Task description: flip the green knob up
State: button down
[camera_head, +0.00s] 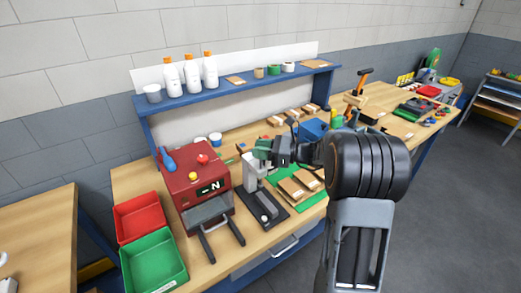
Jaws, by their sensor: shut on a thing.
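The green knob (262,149) is at the top of a small grey stand (252,174) with a black base, near the middle of the workbench. My gripper (270,150) reaches in from the right and is shut on the green knob. The fingertips are small here, and they hide part of the knob. The knob's exact tilt is too small to tell.
A red machine (188,180) with a blue lever stands left of the stand. Red (140,217) and green (153,262) bins are at the front left. Brown blocks (293,189) lie on a green mat to the right. A blue shelf (240,82) with white bottles runs behind.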

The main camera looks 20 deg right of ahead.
jog(key=shift+r, duration=0.3)
jog(key=c, duration=0.8)
grip_release()
jog(key=shift+f, duration=0.1)
jog(key=b+v, duration=0.2)
jog(key=v, duration=1.1)
jog(key=shift+s+d+b, duration=0.2)
jog(key=shift+d+b, duration=0.1)
jog(key=shift+d, duration=0.05)
